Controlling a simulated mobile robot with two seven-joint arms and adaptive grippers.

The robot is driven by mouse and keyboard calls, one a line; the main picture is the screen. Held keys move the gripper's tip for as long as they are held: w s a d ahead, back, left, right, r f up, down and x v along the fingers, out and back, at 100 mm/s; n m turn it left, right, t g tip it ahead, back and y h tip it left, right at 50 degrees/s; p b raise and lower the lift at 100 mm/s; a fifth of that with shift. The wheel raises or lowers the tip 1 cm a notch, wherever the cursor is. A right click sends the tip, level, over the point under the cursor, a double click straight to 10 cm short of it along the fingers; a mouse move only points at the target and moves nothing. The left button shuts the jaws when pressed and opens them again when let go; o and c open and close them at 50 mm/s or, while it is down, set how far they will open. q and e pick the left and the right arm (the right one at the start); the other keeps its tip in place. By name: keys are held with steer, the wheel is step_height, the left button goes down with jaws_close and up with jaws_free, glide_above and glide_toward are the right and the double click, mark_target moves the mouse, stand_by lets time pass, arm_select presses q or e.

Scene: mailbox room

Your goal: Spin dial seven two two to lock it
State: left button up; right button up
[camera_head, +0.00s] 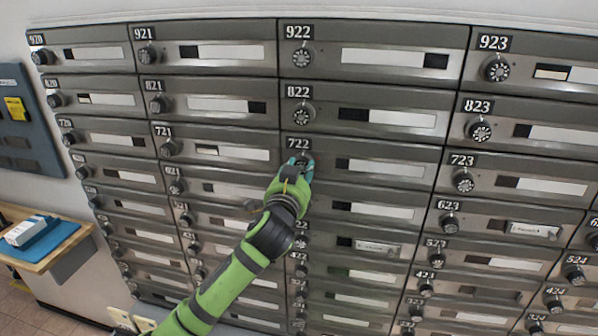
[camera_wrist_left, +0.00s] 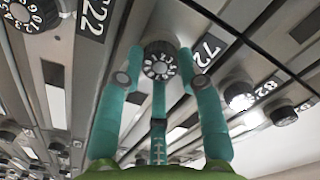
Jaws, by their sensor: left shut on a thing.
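The dial of box 722 (camera_wrist_left: 160,66) is a round dark knob with a numbered face, centred in the left wrist view. In the head view it is mostly hidden behind my left gripper (camera_head: 301,168), just below the 722 label (camera_head: 299,144). My left gripper has teal fingers on a green arm and is shut on this dial. In the left wrist view its fingers stand around the knob on both sides, with another finger below. The 722 box front (camera_head: 385,168) is flat against the wall of boxes. My right gripper is not in view.
Dial 822 (camera_head: 302,115) sits above, dial 721 (camera_head: 169,148) to the left and dial 723 (camera_head: 463,180) to the right. Many similar boxes fill the wall. A wooden shelf (camera_head: 32,264) with a blue item stands at the lower left.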

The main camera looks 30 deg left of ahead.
arm_select(q)
steer(key=m, duration=0.6)
steer(key=shift+r, duration=0.4)
steer(key=m, duration=0.7)
steer(key=shift+f+m, duration=0.1)
steer(key=shift+m, duration=0.3)
steer(key=shift+f+m, duration=0.15)
steer(key=shift+m, duration=2.1)
steer(key=shift+f+m, duration=0.15)
steer(key=shift+m, duration=2.15)
steer(key=shift+f+m, duration=0.15)
steer(key=shift+m, duration=2.1)
steer(key=shift+f, duration=0.1)
